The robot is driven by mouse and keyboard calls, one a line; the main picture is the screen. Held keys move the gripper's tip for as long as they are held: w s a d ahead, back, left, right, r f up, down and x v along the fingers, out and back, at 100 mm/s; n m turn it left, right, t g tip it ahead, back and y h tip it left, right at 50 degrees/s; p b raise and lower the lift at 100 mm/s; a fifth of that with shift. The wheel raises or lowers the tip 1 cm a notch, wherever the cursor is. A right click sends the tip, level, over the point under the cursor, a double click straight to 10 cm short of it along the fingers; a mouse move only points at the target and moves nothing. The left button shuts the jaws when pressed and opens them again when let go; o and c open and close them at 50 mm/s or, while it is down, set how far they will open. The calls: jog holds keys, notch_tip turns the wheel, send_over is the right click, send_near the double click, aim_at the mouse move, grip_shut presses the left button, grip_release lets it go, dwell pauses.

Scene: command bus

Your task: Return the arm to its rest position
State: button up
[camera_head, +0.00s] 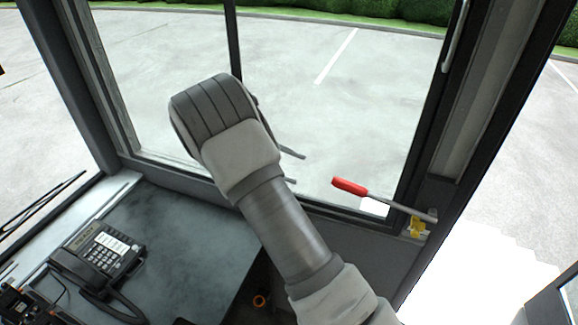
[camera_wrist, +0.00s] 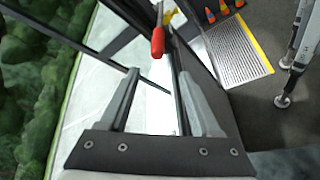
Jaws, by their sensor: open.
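My arm (camera_head: 285,235) reaches up from the bottom of the head view to the windows, bent at a grey joint near the centre. My gripper (camera_wrist: 159,74) is open and empty in the wrist view, its two fingers apart. In the head view the arm mostly hides it; only thin dark tips show right of the bent joint. A lever with a red handle (camera_head: 350,187) is right of those tips, apart from them in the head view. The red handle also shows beyond the fingers in the wrist view (camera_wrist: 157,42).
A dark desk (camera_head: 185,235) with a black telephone (camera_head: 100,257) stands at lower left. Window frames and a door post (camera_head: 485,90) surround the arm. A yellow bracket (camera_head: 417,226) holds the lever. Orange cones (camera_wrist: 224,8) and a ribbed step (camera_wrist: 237,52) show in the wrist view.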

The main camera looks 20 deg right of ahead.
dwell(0.4)
jog(key=s+d+r+m+t+y, duration=0.2)
jog(key=s+r+t+y, duration=0.1)
jog(key=s+r+y, duration=0.65)
jog(key=s+a+r+m+t+y+b, duration=0.1)
jog(key=s+t, duration=0.2)
jog(key=s, duration=0.5)
jog(key=s+a+r+m+t+y, duration=0.1)
jog(key=s+a+r+t+y, duration=0.1)
jog(key=s, duration=0.6)
jog(key=shift+s+r+m+t+b, duration=0.3)
jog(key=shift+s+t+b, duration=0.1)
jog(key=shift+t, duration=0.4)
